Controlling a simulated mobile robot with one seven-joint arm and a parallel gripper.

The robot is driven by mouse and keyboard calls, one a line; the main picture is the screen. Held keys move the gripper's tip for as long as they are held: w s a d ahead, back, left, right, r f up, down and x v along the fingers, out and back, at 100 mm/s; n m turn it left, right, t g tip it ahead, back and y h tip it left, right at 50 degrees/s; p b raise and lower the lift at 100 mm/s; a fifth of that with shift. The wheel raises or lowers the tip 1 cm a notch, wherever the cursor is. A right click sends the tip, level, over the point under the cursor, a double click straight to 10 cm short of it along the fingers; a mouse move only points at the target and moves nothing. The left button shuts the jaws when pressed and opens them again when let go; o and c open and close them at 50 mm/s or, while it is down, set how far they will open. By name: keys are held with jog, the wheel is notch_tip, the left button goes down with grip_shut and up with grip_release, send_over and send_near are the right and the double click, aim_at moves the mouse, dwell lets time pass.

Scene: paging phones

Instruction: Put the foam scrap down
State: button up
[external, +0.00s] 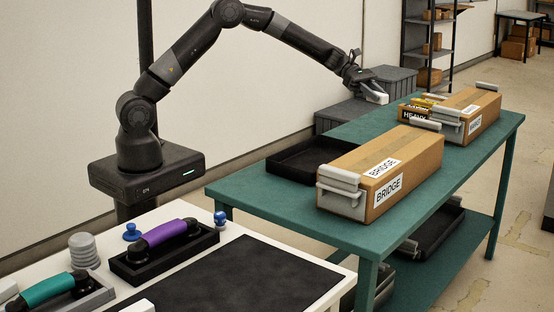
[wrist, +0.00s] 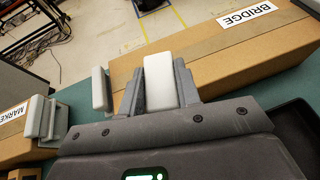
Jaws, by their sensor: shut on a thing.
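The white foam scrap (external: 376,97) is at the end of my outstretched arm, above the far part of the green table. In the wrist view the foam scrap (wrist: 160,82) sits upright between the two grey fingers. My gripper (external: 367,86) is shut on it; the fingers also show in the wrist view (wrist: 159,95). The scrap appears in the air, apart from the table top. The scrap's lower end is hidden behind my gripper body in the wrist view.
A long cardboard box labelled BRIDGE (external: 400,160) stands on the green table (external: 285,205), beside a black tray (external: 305,160). Grey crates (external: 350,112) are behind. Narrow bare table shows between the boxes.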

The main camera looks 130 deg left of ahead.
jog(key=s+a+n+y, duration=0.25)
jog(key=s+a, duration=0.25)
jog(key=a, duration=0.5)
jog(key=f, duration=1.6)
jog(key=shift+w+d+f, duration=0.1)
jog(key=shift+w+d, duration=0.2)
jog(key=shift+f, duration=2.4)
jog(key=o, duration=0.5)
jog(key=shift+f, duration=0.15)
jog(key=o, duration=0.4)
jog(key=shift+o, duration=0.2)
